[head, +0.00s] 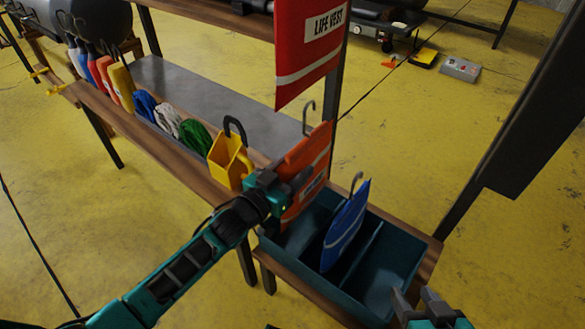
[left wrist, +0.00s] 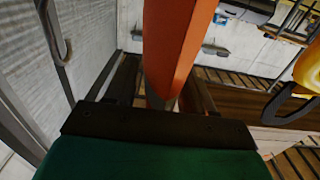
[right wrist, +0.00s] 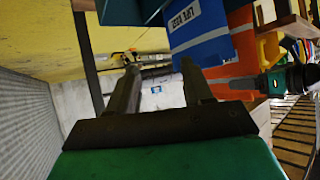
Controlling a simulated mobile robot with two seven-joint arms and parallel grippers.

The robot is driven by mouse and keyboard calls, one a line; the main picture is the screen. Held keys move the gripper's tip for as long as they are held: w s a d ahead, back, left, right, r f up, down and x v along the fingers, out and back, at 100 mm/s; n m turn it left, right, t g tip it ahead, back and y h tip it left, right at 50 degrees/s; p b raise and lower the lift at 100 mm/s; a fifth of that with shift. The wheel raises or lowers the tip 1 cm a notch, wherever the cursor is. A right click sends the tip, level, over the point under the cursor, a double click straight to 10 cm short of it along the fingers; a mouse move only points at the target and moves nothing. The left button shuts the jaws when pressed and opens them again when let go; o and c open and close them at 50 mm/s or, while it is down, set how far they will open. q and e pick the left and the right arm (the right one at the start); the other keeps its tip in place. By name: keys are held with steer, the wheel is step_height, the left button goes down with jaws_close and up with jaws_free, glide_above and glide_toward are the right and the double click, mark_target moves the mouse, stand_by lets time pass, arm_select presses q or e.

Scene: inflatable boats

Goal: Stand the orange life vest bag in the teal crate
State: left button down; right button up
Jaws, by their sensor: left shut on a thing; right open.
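The orange life vest bag (head: 308,165) is held upright by my left gripper (head: 285,183), over the left end of the teal crate (head: 365,298). In the left wrist view the orange bag (left wrist: 178,45) stands between the shut fingers. The head view does not show clearly whether its bottom edge touches the crate floor. A blue life vest bag (head: 346,228) stands tilted in the middle of the crate, and it also shows in the right wrist view (right wrist: 200,35). My right gripper (head: 420,300) is open and empty near the crate's front right corner.
A red life vest bag (head: 308,45) hangs above the crate. The crate's right compartment (head: 388,270) is empty. A dark post rises at the right.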

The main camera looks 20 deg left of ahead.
arm_select(q)
steer(key=shift+w+f+b, duration=0.1)
steer(key=shift+f+b, duration=1.15)
steer(key=shift+f, duration=4.15)
arm_select(e)
steer(key=shift+w+a+f, duration=0.1)
steer(key=shift+a+f, duration=0.3)
steer(key=shift+f, duration=0.3)
